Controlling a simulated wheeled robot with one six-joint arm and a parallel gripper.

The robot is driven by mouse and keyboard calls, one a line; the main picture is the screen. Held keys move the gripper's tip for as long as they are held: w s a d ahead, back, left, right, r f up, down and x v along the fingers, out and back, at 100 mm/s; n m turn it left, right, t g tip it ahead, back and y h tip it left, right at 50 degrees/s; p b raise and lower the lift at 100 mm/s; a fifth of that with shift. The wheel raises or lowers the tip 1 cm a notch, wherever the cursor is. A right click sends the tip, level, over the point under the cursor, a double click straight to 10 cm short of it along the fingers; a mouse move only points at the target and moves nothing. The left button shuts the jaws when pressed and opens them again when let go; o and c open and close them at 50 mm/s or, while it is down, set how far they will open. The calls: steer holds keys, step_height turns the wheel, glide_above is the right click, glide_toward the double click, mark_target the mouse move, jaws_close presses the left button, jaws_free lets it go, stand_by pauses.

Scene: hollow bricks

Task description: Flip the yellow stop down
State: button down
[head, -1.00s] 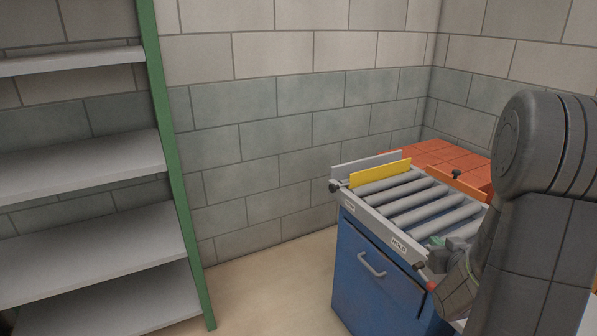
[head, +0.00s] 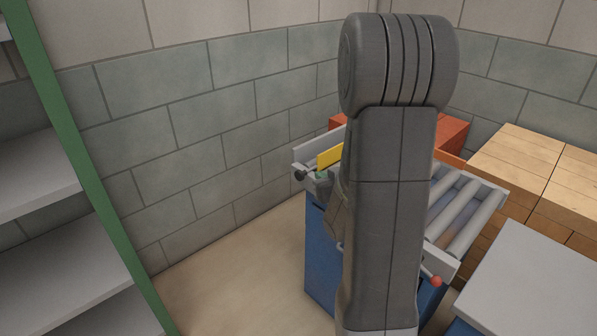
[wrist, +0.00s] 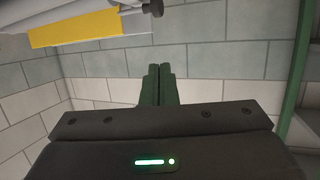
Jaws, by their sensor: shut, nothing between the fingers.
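The yellow stop (head: 328,158) is a flat yellow plate standing up at the left end of the roller conveyor (head: 462,220). My arm hides its right part in the head view. The stop also shows at the upper left of the wrist view (wrist: 75,29), seen at an angle. My gripper (wrist: 157,70) is shut and empty, its dark green fingertips together. In the wrist view it is apart from the stop. In the head view its end shows just in front of the stop, near a black knob (head: 300,176) on the conveyor's corner.
The conveyor sits on a blue cabinet (head: 322,255). A red-tipped knob (head: 436,281) is on its near right side. Wooden crates (head: 520,160) and a grey-topped unit (head: 535,270) stand at the right. A green-framed shelf (head: 85,180) is at the left, with open floor between.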

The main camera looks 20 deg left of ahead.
glide_toward(304, 174)
steer(key=w+a+r, duration=0.2)
steer(key=a+r, duration=0.2)
steer(key=shift+w+a+f+p, duration=0.15)
steer(key=shift+a+f, duration=0.1)
steer(key=shift+f, duration=0.4)
steer(key=shift+w+a+f+p, duration=0.15)
steer(key=shift+a+f, duration=0.15)
steer(key=shift+f, duration=0.35)
steer(key=shift+w+a+f+p, duration=0.15)
steer(key=shift+a+f, duration=0.1)
steer(key=shift+f, duration=0.4)
step_height(304, 174, down, 6)
steer(key=b, duration=0.7)
steer(key=shift+s+r, duration=0.1)
steer(key=shift+r, duration=0.2)
